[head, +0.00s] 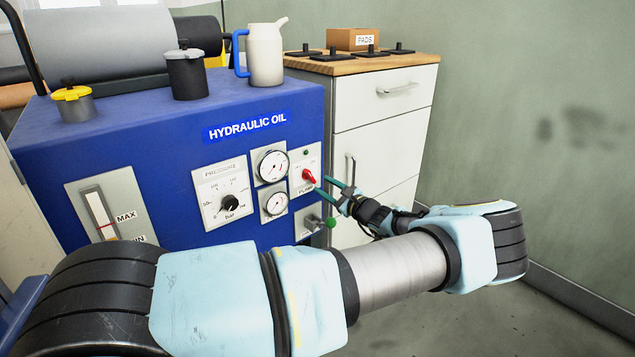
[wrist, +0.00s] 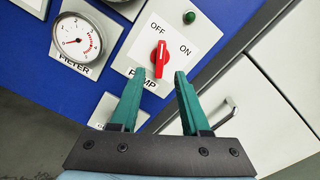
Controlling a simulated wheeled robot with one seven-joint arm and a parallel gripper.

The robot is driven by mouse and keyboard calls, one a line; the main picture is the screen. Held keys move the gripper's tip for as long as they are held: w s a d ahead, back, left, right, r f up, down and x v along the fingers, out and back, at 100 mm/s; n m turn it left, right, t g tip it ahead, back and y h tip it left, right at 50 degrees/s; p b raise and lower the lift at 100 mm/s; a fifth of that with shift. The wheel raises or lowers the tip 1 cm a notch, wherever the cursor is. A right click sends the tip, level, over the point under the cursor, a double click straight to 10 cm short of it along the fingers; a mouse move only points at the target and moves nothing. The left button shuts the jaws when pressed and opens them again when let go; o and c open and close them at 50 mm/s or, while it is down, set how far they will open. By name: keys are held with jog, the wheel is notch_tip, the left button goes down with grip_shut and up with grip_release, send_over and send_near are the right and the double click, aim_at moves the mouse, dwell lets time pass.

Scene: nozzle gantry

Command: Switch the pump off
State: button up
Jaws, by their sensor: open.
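The pump switch is a red knob (wrist: 160,58) on a white plate with the words OFF and ON. Its white mark points up toward OFF in the wrist view. In the head view the knob (head: 309,176) sits at the right end of the blue unit's front and leans to the upper left. A dark green lamp (wrist: 189,17) is above the switch and looks unlit. My gripper (wrist: 158,75) is open and empty, its green fingertips either side of the knob's lower end. I cannot tell the gap in depth. In the head view my gripper (head: 323,185) is just right of the switch.
A pressure dial (head: 231,203) and two gauges (head: 273,166) are left of the switch. A green-tipped lever (head: 331,222) is below it. A white drawer cabinet (head: 385,108) stands close on the right. A jug (head: 265,55) and cans stand on the unit.

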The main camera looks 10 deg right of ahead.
jog(key=shift+v, duration=2.6)
jog(key=a+n+g+y, duration=0.3)
jog(key=a+n+g, duration=0.55)
jog(key=a, duration=0.95)
jog(key=s+a+n+g+h, duration=0.3)
jog(key=s+a+n+g, duration=0.35)
jog(key=s+a, duration=0.25)
jog(key=s+a+r+n+h, duration=0.2)
jog(key=s+r+n+h, duration=0.2)
jog(key=s+r, duration=0.3)
jog(key=s+a+r+n+h, duration=0.35)
jog(key=s+r+n, duration=0.2)
jog(key=r, duration=0.25)
notch_tip(320, 180, up, 20)
jog(key=d+p, duration=0.1)
jog(key=p, duration=1.9)
jog(key=shift+s+m+p, duration=0.25)
jog(key=shift+m+p, duration=0.05)
jog(key=shift+m, duration=0.15)
